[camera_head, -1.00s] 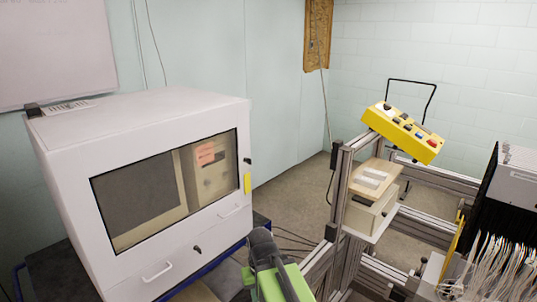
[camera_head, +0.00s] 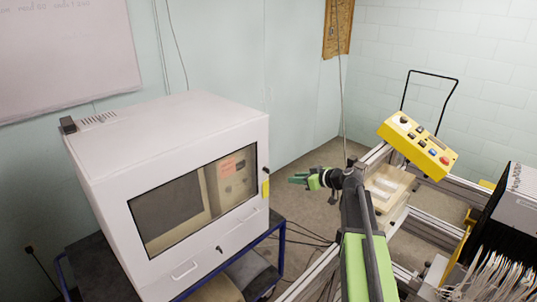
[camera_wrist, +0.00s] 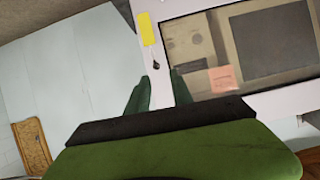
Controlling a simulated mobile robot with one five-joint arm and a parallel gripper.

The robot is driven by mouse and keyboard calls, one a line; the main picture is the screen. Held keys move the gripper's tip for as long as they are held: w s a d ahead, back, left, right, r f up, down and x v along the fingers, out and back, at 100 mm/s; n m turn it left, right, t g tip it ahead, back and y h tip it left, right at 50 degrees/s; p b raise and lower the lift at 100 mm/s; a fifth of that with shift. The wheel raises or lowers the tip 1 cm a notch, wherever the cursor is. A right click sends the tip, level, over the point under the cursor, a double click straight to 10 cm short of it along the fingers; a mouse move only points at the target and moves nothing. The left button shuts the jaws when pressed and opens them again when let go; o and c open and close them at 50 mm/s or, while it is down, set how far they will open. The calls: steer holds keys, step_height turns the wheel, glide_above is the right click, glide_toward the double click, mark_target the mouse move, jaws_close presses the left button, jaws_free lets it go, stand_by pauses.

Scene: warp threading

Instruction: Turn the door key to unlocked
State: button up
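The small black key (camera_head: 266,171) is at the right edge of the white cabinet's front, just above a yellow tag (camera_head: 266,188). In the wrist view, which is turned over, the key (camera_wrist: 156,65) hangs just below the tag (camera_wrist: 149,28) in the picture. My gripper (camera_head: 297,179), with green fingers, is to the right of the key in the head view, apart from it. In the wrist view my gripper (camera_wrist: 160,88) is open and empty, its fingertips pointing towards the key with a gap between them. I cannot tell the key's lock state.
The white cabinet (camera_head: 180,107) has a dark window and a second small black key-like part (camera_head: 219,249) on its lower front. It stands on a blue-framed cart (camera_head: 282,245). A yellow control box (camera_head: 416,146) on a metal frame is at the right. The floor behind my gripper is clear.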

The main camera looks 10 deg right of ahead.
mark_target(269, 171)
steer(key=b+x, duration=0.2)
steer(key=x, duration=0.3)
steer(key=w+r+b+x, duration=0.1)
steer(key=b+x, duration=0.1)
steer(key=x, duration=0.4)
steer(key=r+b+x, duration=0.1)
steer(key=b+x, duration=0.2)
steer(key=x, duration=0.2)
steer(key=shift+w+d+f, duration=0.1)
steer(key=shift+w+d, duration=0.1)
steer(key=shift+w, duration=0.45)
